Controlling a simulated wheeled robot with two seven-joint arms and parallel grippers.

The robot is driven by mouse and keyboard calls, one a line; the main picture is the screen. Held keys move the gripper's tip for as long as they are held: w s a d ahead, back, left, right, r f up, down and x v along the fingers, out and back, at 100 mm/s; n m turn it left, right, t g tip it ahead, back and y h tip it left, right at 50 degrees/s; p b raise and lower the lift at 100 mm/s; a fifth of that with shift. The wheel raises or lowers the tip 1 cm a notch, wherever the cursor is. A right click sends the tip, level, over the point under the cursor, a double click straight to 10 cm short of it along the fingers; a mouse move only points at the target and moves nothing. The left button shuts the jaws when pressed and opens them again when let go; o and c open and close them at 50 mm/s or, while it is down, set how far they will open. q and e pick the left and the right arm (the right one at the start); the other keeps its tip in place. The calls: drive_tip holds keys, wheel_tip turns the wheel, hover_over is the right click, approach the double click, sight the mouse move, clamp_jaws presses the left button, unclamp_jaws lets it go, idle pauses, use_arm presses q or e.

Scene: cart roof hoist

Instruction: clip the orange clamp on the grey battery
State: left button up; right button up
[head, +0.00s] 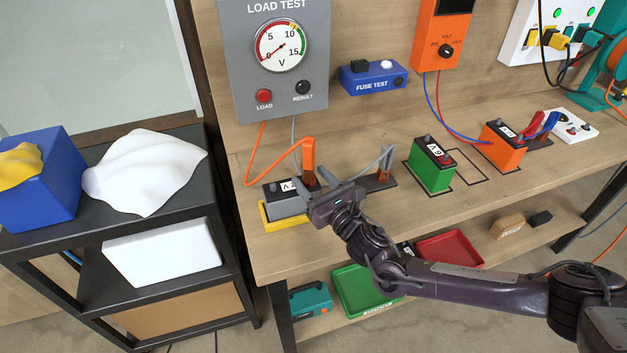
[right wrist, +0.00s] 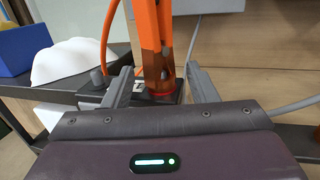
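The grey battery (head: 284,203) sits in a yellow tray (head: 270,223) at the bench's front left. The orange clamp (head: 309,155) stands upright at the battery's right end, its cable running to the load tester. In the right wrist view the clamp (right wrist: 150,30) has its copper-coloured jaws down at a red terminal ring (right wrist: 163,93) on the battery top. My right gripper (head: 320,186) is just in front of the clamp. Its fingers (right wrist: 160,82) are spread on either side of the clamp, with gaps showing on both sides. My left gripper is out of view.
A grey clamp (head: 384,165) stands on a dark holder to the right. The load tester (head: 274,95) is behind the battery. Green (head: 432,168) and orange (head: 502,148) batteries stand farther right. A black cart (head: 215,190) with a white cloth (head: 147,172) is at left.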

drive_tip(key=shift+s+d+f, duration=0.15)
drive_tip(key=shift+s+d, duration=0.2)
drive_tip(key=shift+s, duration=0.1)
drive_tip(key=b+v, duration=0.1)
drive_tip(key=v, duration=0.5)
drive_tip(key=shift+s+b, duration=0.3)
drive_tip(key=shift+b, duration=0.05)
drive_tip(key=shift+d, duration=0.15)
